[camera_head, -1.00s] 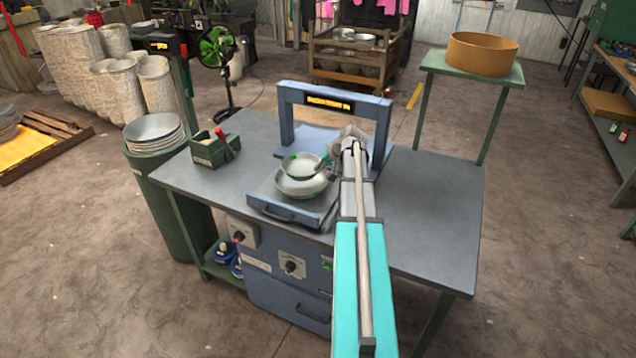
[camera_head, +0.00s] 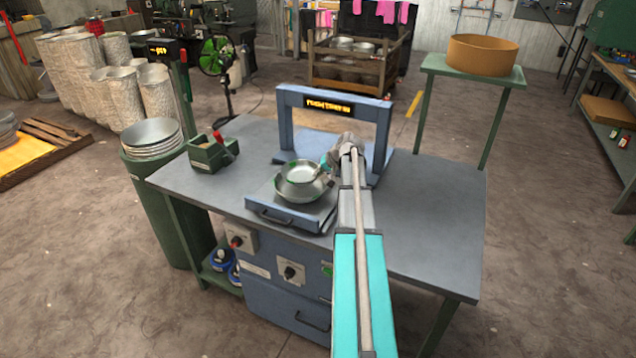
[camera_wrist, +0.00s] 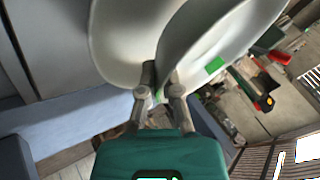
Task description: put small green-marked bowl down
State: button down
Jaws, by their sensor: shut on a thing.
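The small green-marked bowl (camera_head: 300,170) is a pale metal bowl with green marks on its rim. It sits in or just above a larger metal bowl (camera_head: 308,194); I cannot tell whether they touch. The larger bowl is on the blue machine's pull-out tray (camera_head: 286,215). My gripper (camera_head: 327,162) is shut on the small bowl's right rim. In the wrist view, my fingers (camera_wrist: 163,88) pinch the rim of the small bowl (camera_wrist: 215,40), whose green patch shows. The larger bowl (camera_wrist: 120,45) is behind it.
A blue arch with a lit sign (camera_head: 335,104) stands behind the bowls. The right side of the grey table (camera_head: 430,210) is clear.

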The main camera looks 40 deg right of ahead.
aim_at(312, 185)
jog(key=shift+f+b, duration=1.1)
jog(key=shift+f, duration=0.3)
jog(key=shift+f+b, duration=0.3)
jog(key=shift+f, duration=0.05)
jog(key=c, duration=1.1)
grip_release()
jog(key=shift+r, duration=0.2)
jog(key=shift+s+r+p, duration=0.1)
jog(key=shift+r+p, duration=0.25)
jog(key=shift+p, duration=0.15)
jog(key=shift+p+v, duration=4.5)
jog(key=shift+v, duration=1.3)
jog(key=shift+s, duration=0.15)
